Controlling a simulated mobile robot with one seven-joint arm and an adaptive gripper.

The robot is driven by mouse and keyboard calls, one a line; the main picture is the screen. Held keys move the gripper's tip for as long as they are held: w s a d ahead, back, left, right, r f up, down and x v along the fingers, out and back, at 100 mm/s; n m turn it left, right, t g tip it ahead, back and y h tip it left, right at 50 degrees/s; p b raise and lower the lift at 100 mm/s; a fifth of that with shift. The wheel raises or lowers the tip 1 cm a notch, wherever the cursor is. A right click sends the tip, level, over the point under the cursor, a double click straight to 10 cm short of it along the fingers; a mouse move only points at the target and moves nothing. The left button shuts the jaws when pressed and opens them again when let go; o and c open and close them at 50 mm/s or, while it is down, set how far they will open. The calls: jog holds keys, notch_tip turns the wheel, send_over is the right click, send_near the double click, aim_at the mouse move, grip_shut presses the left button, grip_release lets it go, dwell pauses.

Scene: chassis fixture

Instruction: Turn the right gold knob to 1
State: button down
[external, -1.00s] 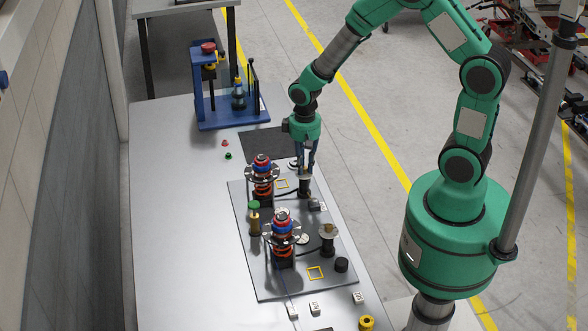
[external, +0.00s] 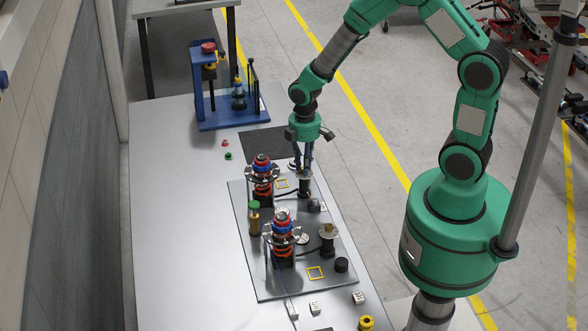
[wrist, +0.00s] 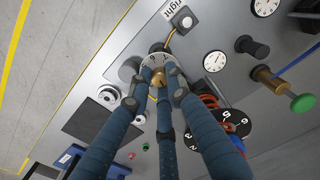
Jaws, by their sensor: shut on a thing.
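The right gold knob (wrist: 158,80) sits in the middle of the wrist view, on a pale round dial plate (wrist: 157,58). A label reading "right" is on the panel (wrist: 110,72) near it. My gripper (wrist: 160,84) points down over the knob, its three blue fingers closed around it. The fingers hide most of the knob, and I cannot read its setting. In the external view my gripper (external: 305,172) is at the far right part of the dark panel (external: 265,285). The other gold knob (external: 328,231) stands nearer the camera, apart from my gripper.
Two stacks with red springs and numbered discs, a far one (external: 262,178) and a near one (external: 283,240), stand left of the knobs. A green-topped brass valve (external: 254,218) is beside them. A blue press (external: 215,90) stands farther back. The table's left side is clear.

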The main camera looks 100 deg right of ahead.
jog(key=shift+n, duration=1.2)
jog(key=c, duration=1.6)
grip_release()
jog(key=shift+r, duration=0.1)
notch_tip(320, 180, up, 12)
jog(key=shift+f, duration=0.1)
jog(key=shift+w, duration=0.1)
